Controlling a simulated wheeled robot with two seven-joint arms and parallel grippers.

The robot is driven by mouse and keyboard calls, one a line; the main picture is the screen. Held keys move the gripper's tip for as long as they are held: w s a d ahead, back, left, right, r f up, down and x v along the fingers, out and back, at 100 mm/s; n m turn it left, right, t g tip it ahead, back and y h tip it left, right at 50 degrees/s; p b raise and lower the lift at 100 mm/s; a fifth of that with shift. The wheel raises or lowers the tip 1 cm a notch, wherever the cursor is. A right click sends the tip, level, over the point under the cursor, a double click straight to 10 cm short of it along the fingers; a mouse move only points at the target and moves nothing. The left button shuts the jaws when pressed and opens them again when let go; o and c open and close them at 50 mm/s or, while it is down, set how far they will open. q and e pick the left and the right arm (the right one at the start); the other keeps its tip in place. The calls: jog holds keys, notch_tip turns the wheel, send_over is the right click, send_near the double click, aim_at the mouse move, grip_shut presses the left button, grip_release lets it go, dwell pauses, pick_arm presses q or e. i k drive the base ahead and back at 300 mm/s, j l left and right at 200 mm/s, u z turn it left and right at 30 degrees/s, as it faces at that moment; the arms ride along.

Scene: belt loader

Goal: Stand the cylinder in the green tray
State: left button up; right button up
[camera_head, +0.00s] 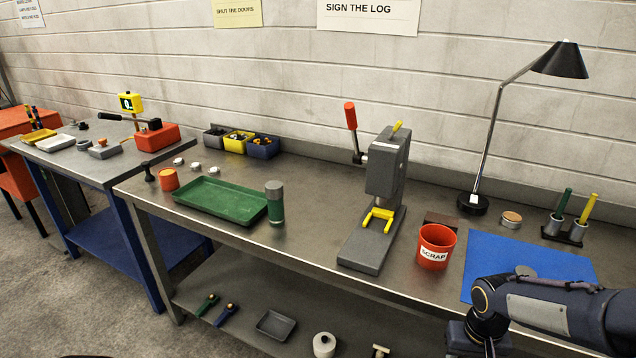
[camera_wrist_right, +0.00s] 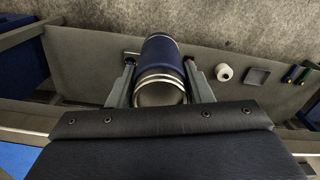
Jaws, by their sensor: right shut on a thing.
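A blue cylinder (camera_wrist_right: 161,55) with silver bands and a silver end shows in the right wrist view. My right gripper (camera_wrist_right: 159,68) is shut on it, one finger on each side, above the lower shelf. In the head view the held cylinder is hidden or out of frame, with my right arm at the lower right. The green tray (camera_head: 190,203) lies empty on the bench, left of centre. A green cylinder with a grey top (camera_head: 275,204) stands upright beside the tray's right end. My left gripper is out of view.
A grey press (camera_head: 386,165) with a red-knobbed lever stands mid-bench. A red scrap bin (camera_head: 435,248), blue mat (camera_head: 520,262) and lamp (camera_head: 473,202) are to its right. An orange cup (camera_head: 169,180) is left of the tray. The lower shelf holds small items.

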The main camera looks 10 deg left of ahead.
aim_at(229, 204)
jog(key=i+j, duration=0.1)
jog(key=j, duration=0.4)
jog(key=i+j, duration=0.1)
jog(key=j, duration=0.35)
jog(key=i+j, duration=0.1)
jog(key=j, duration=0.4)
jog(key=i+j, duration=0.1)
jog(key=j, duration=0.35)
jog(key=i+j, duration=0.1)
jog(key=j, duration=0.4)
jog(key=i+j, duration=0.1)
jog(key=j, duration=0.35)
jog(key=u, duration=0.05)
